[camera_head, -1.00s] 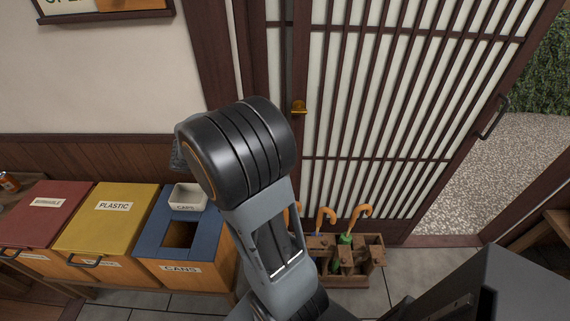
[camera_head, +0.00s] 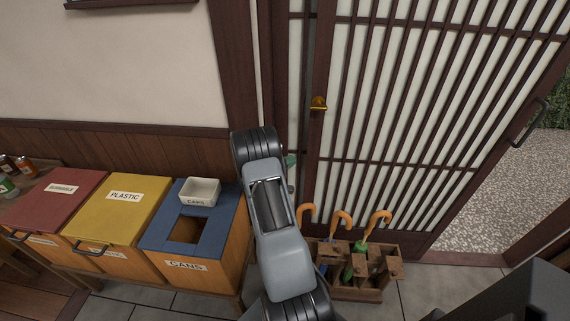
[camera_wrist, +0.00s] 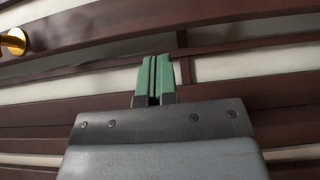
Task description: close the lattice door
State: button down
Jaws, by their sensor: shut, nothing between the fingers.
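The lattice door (camera_head: 410,130), with dark wooden bars over pale panels, fills the right half of the head view. A gap onto outdoor gravel shows beyond its right edge, so it stands open. A dark pull handle (camera_head: 530,122) is near that right edge, and a brass knob (camera_head: 318,104) is at its left. My gripper (camera_head: 291,161) is mostly hidden behind my arm in the head view, left of and below the knob. In the wrist view its green fingers (camera_wrist: 155,78) are together and empty, in front of dark wooden bars. The brass knob is at upper left there (camera_wrist: 14,42). Contact cannot be told.
An umbrella stand (camera_head: 345,270) with several orange-handled umbrellas stands at the foot of the door. Red (camera_head: 55,200), yellow (camera_head: 118,208) and blue-topped (camera_head: 205,228) bins line the left wall. Gravel (camera_head: 490,205) lies outside at right.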

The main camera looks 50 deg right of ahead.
jog(key=d, duration=0.3)
jog(key=s+d, duration=0.1)
jog(key=d, duration=0.1)
dwell(0.4)
